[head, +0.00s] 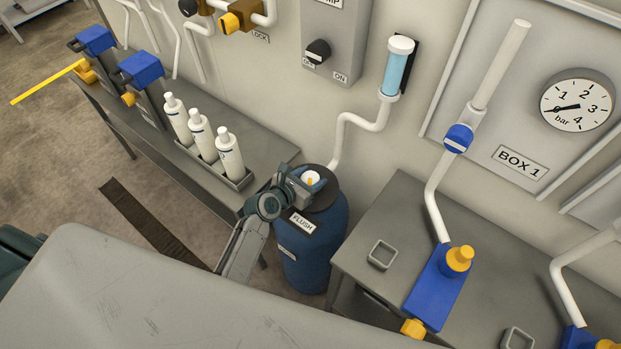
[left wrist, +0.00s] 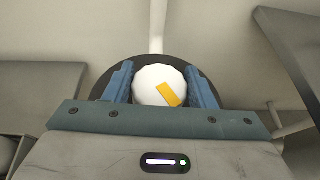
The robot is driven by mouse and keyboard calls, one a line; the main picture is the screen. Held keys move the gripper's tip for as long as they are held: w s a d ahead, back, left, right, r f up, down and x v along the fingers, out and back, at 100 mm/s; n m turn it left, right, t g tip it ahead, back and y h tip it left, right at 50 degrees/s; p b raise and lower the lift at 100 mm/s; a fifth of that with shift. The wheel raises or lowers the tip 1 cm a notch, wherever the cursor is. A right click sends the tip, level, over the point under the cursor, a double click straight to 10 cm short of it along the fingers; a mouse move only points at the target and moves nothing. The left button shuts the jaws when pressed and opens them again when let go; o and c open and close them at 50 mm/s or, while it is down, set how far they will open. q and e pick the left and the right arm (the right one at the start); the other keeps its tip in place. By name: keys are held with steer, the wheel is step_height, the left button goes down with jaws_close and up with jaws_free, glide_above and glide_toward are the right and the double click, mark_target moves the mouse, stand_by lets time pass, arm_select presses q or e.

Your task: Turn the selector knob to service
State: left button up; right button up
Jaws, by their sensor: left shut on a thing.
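The selector knob (head: 311,178) is white with a yellow pointer mark and sits on top of a blue cylindrical tank (head: 312,250). A label on the tank's dark top reads FLUSH (head: 302,222); a second label lower on the tank is too small to read. My left gripper (head: 308,184) is over the tank top, shut on the knob. In the left wrist view the white knob (left wrist: 158,78) sits between the two blue fingers (left wrist: 160,84), and its yellow mark slants from upper left to lower right. My right gripper is not in view.
A grey bench (head: 200,175) with several white bottles and blue devices stands to the left. Another grey table (head: 400,235) with a blue device (head: 437,285) stands close on the right. A white pipe (head: 343,140) rises behind the tank to the wall.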

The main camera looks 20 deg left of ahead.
arm_select(q)
steer(key=m+g+h+b, duration=0.1)
steer(key=m+h, duration=0.1)
steer(key=shift+a+f+m+g+h, duration=0.1)
steer(key=shift+m+g+h, duration=0.2)
steer(key=shift+m+g, duration=0.1)
steer(key=m+g+h, duration=0.2)
steer(key=m+g, duration=0.1)
steer(key=shift+m+h+b, duration=0.3)
steer(key=shift+h+b, duration=0.1)
steer(key=m+g+h, duration=0.1)
steer(key=m+g, duration=0.1)
steer(key=m+g+h, duration=0.1)
steer(key=m+g, duration=0.2)
steer(key=shift+g+h, duration=0.3)
steer(key=shift+m+g+b, duration=0.45)
steer(key=shift+m+g, duration=1.55)
steer(key=shift+g, duration=0.3)
steer(key=shift+s, duration=0.1)
steer(key=o, duration=1)
steer(key=shift+c, duration=0.2)
